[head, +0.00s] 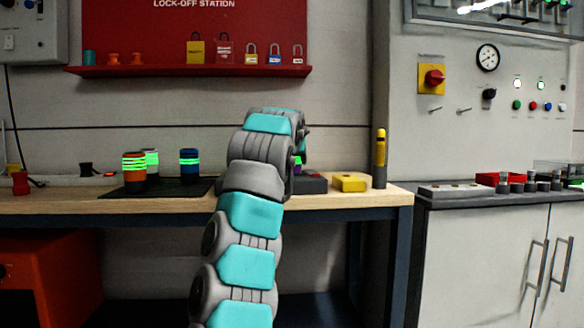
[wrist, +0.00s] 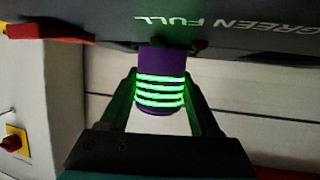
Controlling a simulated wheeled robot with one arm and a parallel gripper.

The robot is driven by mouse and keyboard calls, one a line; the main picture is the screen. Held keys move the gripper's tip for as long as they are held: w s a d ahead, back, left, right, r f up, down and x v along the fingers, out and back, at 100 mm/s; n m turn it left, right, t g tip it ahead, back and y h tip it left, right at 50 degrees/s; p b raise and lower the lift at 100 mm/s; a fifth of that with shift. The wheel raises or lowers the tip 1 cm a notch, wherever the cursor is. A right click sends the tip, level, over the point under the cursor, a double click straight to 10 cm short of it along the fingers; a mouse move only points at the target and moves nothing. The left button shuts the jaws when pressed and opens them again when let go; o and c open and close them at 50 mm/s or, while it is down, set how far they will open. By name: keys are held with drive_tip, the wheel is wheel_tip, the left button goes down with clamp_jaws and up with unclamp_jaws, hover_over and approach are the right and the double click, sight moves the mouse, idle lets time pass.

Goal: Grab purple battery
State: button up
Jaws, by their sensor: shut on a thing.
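The purple battery (wrist: 161,64) has several glowing green bands and sits between the two fingers of my gripper (wrist: 160,85) in the wrist view. The fingers are shut on its sides. Its far end meets a dark unit (wrist: 240,22) lettered "GREEN FULL", upside down in the picture; I cannot tell whether it is seated or just clear. In the head view only a sliver of the battery (head: 297,161) shows beside my arm, above the dark unit (head: 311,185) on the bench. My arm hides most of the gripper there.
An orange-banded battery (head: 134,184), a whitish one behind it and a blue one (head: 189,178) stand on a black mat (head: 190,187) at left. A yellow block (head: 350,182) and an upright yellow-and-grey tool (head: 380,160) stand right of the unit on the wooden bench (head: 345,199).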

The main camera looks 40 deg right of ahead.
clamp_jaws()
idle(0.5)
